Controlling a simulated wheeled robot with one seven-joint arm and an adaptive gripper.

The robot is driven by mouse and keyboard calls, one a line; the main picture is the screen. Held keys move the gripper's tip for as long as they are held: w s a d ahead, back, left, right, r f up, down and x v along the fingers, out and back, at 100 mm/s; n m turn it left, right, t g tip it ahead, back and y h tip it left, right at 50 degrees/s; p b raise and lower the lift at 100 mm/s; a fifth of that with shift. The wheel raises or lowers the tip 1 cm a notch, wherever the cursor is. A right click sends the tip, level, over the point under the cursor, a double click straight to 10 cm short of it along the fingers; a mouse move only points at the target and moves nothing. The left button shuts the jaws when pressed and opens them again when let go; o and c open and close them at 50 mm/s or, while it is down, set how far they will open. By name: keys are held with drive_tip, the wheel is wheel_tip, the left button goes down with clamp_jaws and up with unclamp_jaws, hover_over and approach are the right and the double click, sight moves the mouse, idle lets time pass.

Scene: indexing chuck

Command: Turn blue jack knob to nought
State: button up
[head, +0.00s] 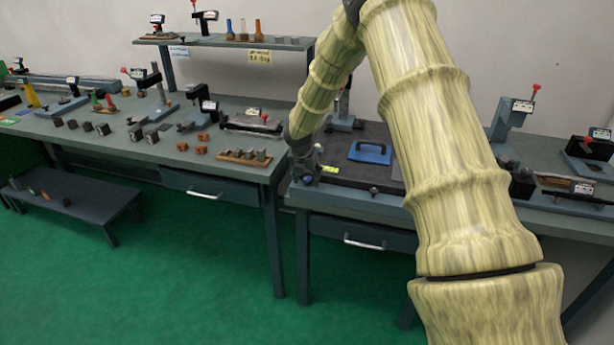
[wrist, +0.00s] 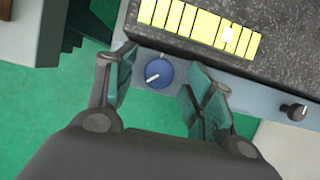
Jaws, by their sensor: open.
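The blue jack knob (wrist: 159,72) shows in the wrist view on the grey-blue front of the bench fixture. It is round, with a white pointer line toward its lower left and a small light mark just above it. My gripper (wrist: 158,84) is open, with one finger on the left of the knob and the other on the right. Visible gaps separate the fingers from the knob. In the head view my gripper (head: 303,166) is at the front left corner of the dark plate, and the knob cannot be made out there.
A yellow strip with black divisions (wrist: 200,25) lies on the dark speckled plate (wrist: 285,55) above the knob. A black knob (wrist: 296,111) sticks out at the right. In the head view a blue handled block (head: 370,153) rests on the plate, and the left bench holds several small blocks.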

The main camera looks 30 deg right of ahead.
drive_tip(key=shift+w+f, duration=0.1)
drive_tip(key=shift+f, duration=0.1)
drive_tip(key=shift+c, duration=0.2)
drive_tip(key=c, duration=1)
drive_tip(key=shift+r, duration=0.1)
drive_tip(key=shift+m+p, duration=0.45)
drive_tip(key=shift+m, duration=0.35)
